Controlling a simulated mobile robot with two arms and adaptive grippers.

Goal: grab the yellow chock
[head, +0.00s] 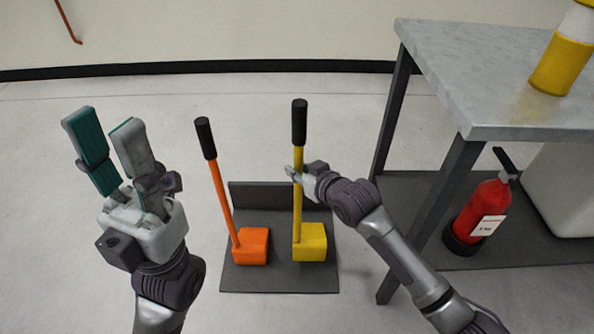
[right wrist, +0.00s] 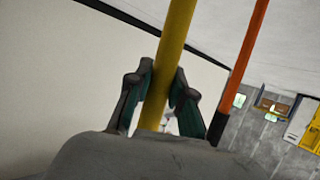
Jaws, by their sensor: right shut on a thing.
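The yellow chock (head: 310,243) stands on a dark grey base plate, with a yellow handle rising to a black grip (head: 299,122). My right gripper (head: 296,174) is shut on the yellow handle, below the black grip. In the right wrist view the yellow handle (right wrist: 176,50) passes between the two fingers (right wrist: 158,100). My left gripper (head: 105,145) is raised at the left, its fingers apart and empty, away from both chocks.
An orange chock (head: 251,246) with its own handle stands left of the yellow one on the base plate (head: 280,284). A grey table (head: 470,75) stands at the right, with a red fire extinguisher (head: 475,212) on its lower shelf. Open floor lies around the plate.

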